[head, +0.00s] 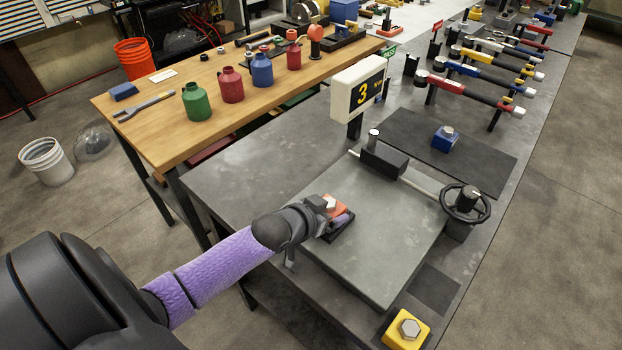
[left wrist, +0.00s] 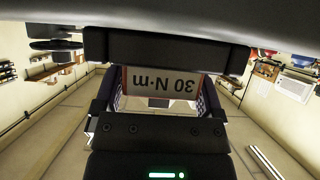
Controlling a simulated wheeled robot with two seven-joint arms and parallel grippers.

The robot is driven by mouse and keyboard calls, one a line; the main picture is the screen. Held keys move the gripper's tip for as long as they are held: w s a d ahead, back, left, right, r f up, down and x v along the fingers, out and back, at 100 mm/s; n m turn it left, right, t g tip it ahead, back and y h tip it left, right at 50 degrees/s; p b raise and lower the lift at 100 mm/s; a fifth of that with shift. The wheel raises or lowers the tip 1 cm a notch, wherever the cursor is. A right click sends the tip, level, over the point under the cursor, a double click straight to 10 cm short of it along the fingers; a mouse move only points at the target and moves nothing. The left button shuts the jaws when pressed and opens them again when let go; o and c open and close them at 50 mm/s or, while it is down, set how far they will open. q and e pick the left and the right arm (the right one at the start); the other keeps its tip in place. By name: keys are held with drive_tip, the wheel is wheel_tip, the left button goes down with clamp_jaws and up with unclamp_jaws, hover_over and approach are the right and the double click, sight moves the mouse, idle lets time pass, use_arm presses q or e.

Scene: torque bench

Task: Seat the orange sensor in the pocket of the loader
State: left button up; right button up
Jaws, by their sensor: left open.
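The orange sensor (head: 331,205) has a pale hex top and is at the near left edge of the loader's grey plate (head: 385,215). A black frame (head: 343,232), which looks like the pocket, shows beside and under it; I cannot tell how deep the sensor sits. My left gripper (head: 322,216) is open at the sensor, its fingers partly hidden by my wrist. In the left wrist view the sensor's upside-down "30 N·m" label (left wrist: 160,84) lies between the open fingers; I cannot tell whether they touch it. My right gripper is not in view.
The loader has a handwheel (head: 465,203), a black block (head: 384,159) and a display (head: 358,88) reading 3. Torque wrenches (head: 470,95) rest behind. The plate's middle is clear.

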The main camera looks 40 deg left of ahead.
use_arm(q)
drive_tip(key=p+v, duration=0.3)
drive_tip(key=v, duration=0.8)
drive_tip(key=shift+s+r+p, duration=0.3)
drive_tip(key=shift+s, duration=0.05)
drive_tip(key=shift+a, duration=0.1)
